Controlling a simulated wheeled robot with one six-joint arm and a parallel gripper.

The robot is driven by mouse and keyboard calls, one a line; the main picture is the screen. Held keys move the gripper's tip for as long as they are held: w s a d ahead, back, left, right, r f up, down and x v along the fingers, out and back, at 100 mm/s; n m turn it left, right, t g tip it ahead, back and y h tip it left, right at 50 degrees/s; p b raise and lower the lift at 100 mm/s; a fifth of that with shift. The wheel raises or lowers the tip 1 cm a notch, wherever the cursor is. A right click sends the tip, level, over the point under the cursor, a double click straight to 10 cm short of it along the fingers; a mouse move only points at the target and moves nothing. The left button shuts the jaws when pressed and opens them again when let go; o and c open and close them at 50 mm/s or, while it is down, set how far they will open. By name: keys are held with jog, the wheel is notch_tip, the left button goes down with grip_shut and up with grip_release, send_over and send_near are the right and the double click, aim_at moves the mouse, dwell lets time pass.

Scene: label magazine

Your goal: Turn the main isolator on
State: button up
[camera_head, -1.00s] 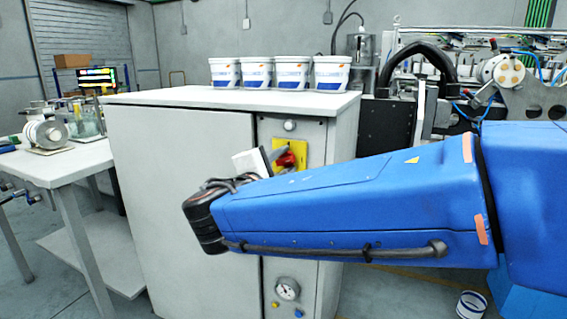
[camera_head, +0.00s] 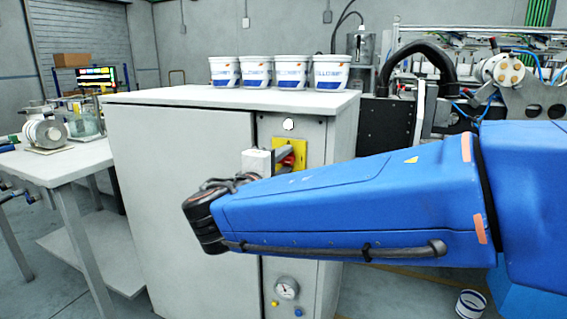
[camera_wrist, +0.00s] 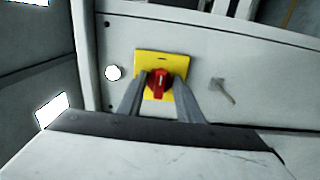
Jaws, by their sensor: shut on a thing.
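The main isolator is a red rotary knob (camera_wrist: 158,85) on a yellow square plate (camera_wrist: 144,60), set in the front panel of a pale grey cabinet (camera_head: 180,190). In the head view the yellow plate (camera_head: 302,149) is partly covered by my gripper and blue arm. My gripper (camera_wrist: 160,80) is shut on the knob, with one grey finger on each side of it. In the head view my gripper (camera_head: 287,155) reaches the knob from the left. A round lamp (camera_head: 289,124) above the plate looks bright white; it also shows in the wrist view (camera_wrist: 113,73).
Several white tubs (camera_head: 291,73) stand on the cabinet top. A gauge (camera_head: 286,288) with a yellow and a blue button sits low on the panel. A small grey handle (camera_wrist: 222,91) is on the panel beside the plate. A white table (camera_head: 65,160) stands left.

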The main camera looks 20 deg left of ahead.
jog(key=shift+f, duration=0.1)
jog(key=o, duration=1)
jog(key=shift+s, duration=0.1)
jog(key=s, duration=0.5)
jog(key=s+a, duration=0.1)
jog(key=s, duration=1.1)
jog(key=shift+s+a, duration=0.15)
